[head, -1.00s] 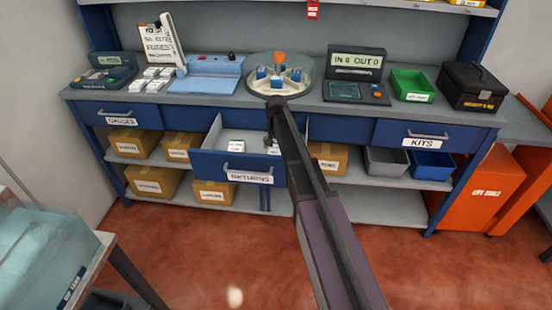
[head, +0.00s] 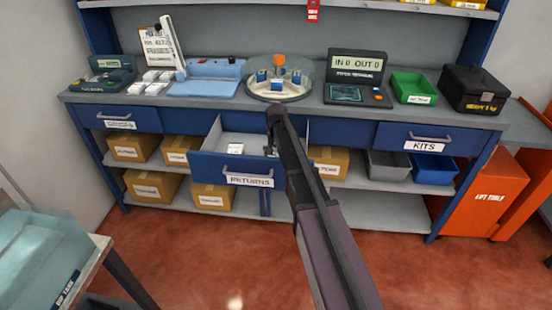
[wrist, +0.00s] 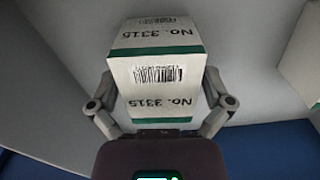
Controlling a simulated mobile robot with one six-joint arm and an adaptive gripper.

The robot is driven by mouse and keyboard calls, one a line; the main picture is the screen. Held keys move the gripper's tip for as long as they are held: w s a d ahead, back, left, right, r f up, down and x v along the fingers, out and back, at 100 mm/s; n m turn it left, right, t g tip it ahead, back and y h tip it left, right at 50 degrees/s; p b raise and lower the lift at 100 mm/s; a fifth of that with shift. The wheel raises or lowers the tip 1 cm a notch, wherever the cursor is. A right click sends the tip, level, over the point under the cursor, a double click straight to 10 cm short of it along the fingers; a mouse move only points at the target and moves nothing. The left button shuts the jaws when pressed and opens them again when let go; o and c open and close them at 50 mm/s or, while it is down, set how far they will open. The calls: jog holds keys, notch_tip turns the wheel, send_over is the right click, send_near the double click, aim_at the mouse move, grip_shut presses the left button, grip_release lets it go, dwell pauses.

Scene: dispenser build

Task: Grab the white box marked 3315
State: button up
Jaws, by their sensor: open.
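The white box marked No. 3315 (wrist: 155,72) has a green stripe and a barcode. In the wrist view it stands between the two fingers of my gripper (wrist: 158,100). The fingers are open, one on each side of the box; I cannot tell whether they touch it. In the head view my gripper (head: 270,150) reaches into the open drawer labelled RETURNS (head: 237,170), with the box hidden there by my arm and gripper.
Another white box (wrist: 314,75) shows at the right edge of the wrist view. A small white box (head: 233,149) lies in the drawer left of my gripper in the head view. The drawer walls stand close around. A round dispenser (head: 279,80) sits on the bench above.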

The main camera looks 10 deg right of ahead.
jog(key=c, duration=1.1)
jog(key=shift+r, duration=0.15)
jog(key=shift+c, duration=0.2)
notch_tip(320, 180, up, 10)
jog(key=p, duration=1)
